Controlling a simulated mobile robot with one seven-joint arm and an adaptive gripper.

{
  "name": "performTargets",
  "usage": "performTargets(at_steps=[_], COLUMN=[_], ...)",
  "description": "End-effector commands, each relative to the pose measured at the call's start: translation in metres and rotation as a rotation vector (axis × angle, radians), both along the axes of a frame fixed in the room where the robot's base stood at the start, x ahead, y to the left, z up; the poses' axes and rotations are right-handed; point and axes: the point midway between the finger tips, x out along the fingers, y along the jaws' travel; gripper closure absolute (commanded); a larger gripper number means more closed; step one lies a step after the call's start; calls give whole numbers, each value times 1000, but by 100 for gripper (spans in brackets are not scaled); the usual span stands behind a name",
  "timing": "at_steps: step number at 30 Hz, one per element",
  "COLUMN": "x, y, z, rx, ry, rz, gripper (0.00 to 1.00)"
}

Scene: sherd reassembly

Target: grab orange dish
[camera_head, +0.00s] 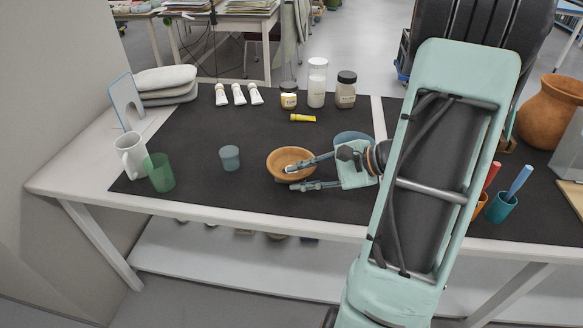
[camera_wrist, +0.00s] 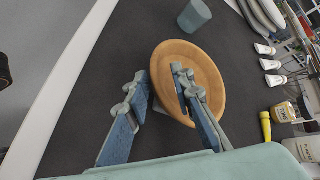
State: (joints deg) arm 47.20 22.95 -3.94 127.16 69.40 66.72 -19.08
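The orange dish (camera_head: 280,158) is a shallow round bowl lying on the dark mat near the table's front edge. It also shows in the wrist view (camera_wrist: 195,52). My gripper (camera_head: 291,177) reaches in from the right. In the wrist view, my gripper (camera_wrist: 160,73) has its fingers apart on either side of the dish's rim. One finger is over the inside of the dish, the other outside it. A gap shows between the fingers and the rim; contact cannot be told. Part of the dish is hidden under the inner finger.
A grey-blue cup (camera_head: 229,158) stands left of the dish. A green cup (camera_head: 160,172) and white mug (camera_head: 131,155) stand farther left. A yellow tube (camera_head: 302,118), jars and white tubes lie behind.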

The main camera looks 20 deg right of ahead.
Motion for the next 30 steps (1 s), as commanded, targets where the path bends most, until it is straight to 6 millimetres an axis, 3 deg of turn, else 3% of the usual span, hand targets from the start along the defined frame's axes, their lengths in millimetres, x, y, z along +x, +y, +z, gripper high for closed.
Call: performTargets(at_steps=[5, 20, 26, 30], x=[0, 0, 0, -4], y=[0, 0, -1, -3], z=[0, 2, 17, 42], rx=[-1, -1, -2, -4], ry=[-1, -2, -3, -4], rz=[1, 1, 2, -2], gripper=[100, 100, 100, 100])
